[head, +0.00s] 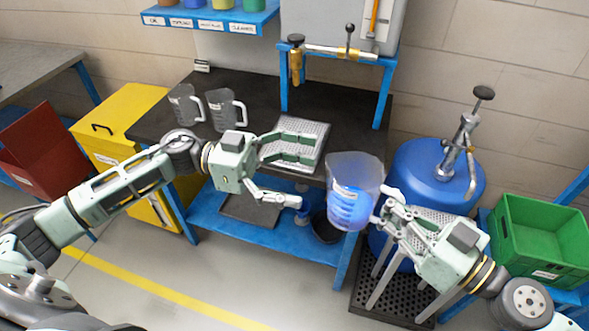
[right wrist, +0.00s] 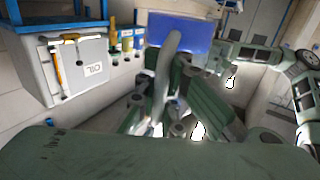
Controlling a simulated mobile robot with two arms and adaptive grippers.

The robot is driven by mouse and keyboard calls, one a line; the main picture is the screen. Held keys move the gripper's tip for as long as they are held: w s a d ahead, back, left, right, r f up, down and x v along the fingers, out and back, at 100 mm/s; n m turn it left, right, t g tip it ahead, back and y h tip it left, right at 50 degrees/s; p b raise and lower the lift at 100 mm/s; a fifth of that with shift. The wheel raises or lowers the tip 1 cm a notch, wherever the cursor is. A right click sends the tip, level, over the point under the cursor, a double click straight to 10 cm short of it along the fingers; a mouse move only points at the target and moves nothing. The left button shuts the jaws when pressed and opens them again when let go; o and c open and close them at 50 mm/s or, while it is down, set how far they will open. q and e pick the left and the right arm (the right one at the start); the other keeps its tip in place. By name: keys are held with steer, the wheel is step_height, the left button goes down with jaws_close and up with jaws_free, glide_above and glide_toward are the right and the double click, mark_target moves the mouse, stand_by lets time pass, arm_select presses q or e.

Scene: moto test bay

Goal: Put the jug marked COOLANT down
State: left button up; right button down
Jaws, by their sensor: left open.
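A clear jug with blue liquid (head: 353,185) hangs upright in the air by the front right edge of the dark workbench (head: 262,100). White marks show on its side, but I cannot read them. My right gripper (head: 383,207) is shut on the jug's handle; the grey handle (right wrist: 168,62) shows between the fingers in the right wrist view, with the blue liquid (right wrist: 187,32) behind it. My left gripper (head: 306,172) is open and empty, left of the jug and over the bench's front edge. Its upper finger overlaps a perforated metal tray (head: 310,152) on the bench.
Two empty jugs (head: 184,107) (head: 226,109) stand at the bench's back left. A brass tap (head: 297,62) hangs from the grey tank over the bench. A blue drum (head: 415,165) with a pump and a green crate (head: 540,238) stand right. The bench's middle left is clear.

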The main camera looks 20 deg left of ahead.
mark_target(361, 183)
arm_select(q)
steer(key=d, duration=0.3)
steer(key=w+d, duration=0.1)
steer(key=d, duration=0.6)
steer(key=shift+w+d, duration=0.25)
steer(key=shift+d, duration=0.15)
steer(key=c, duration=1.6)
arm_select(e)
steer(key=c, duration=2.5)
jaws_free()
steer(key=shift+c, duration=0.2)
arm_select(q)
steer(key=shift+c, duration=0.2)
arm_select(e)
steer(key=o, duration=0.7)
